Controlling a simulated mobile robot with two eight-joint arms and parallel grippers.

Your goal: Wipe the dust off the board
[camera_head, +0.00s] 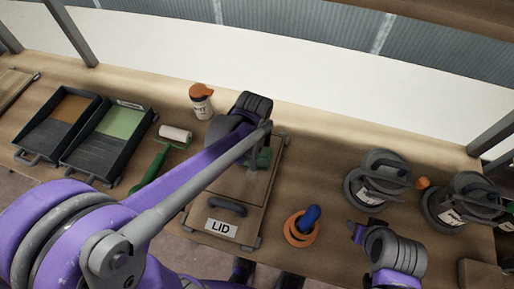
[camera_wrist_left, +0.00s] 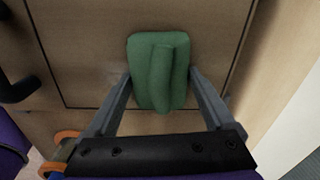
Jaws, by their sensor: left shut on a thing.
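The board (camera_head: 228,190) is a flat brown wooden panel with a dark handle and a LID label, lying on the bench. It also fills much of the left wrist view (camera_wrist_left: 80,60).
An orange ring with a blue handle (camera_head: 302,227) lies right of the board. Grey cans (camera_head: 380,180) stand farther right. A green-handled roller (camera_head: 165,150) and two paint trays (camera_head: 108,138) lie to the left.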

